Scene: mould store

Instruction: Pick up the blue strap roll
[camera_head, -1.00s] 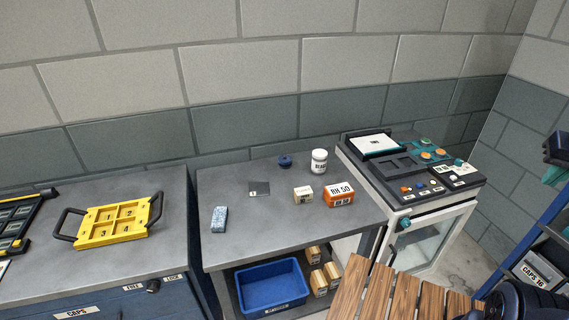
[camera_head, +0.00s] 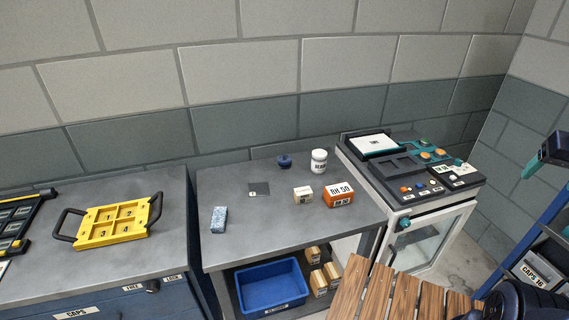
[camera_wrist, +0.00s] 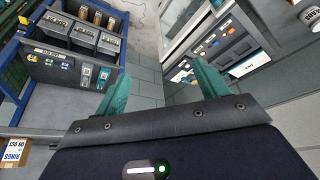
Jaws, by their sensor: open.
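The blue strap roll (camera_head: 285,162) is a small dark blue round thing standing on the grey bench top, near its back edge, left of a white jar. It does not show in the wrist view. My gripper (camera_head: 530,172) is at the far right of the head view, well away from the roll and to its right. In the wrist view its two teal fingers (camera_wrist: 158,84) stand wide apart with nothing between them.
On the bench (camera_head: 240,243) are a white jar (camera_head: 319,161), a small box (camera_head: 303,195), an orange box (camera_head: 338,195), a dark flat plate (camera_head: 259,189) and a speckled blue block (camera_head: 219,219). A machine (camera_head: 415,170) stands right of the bench. The bench's front middle is clear.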

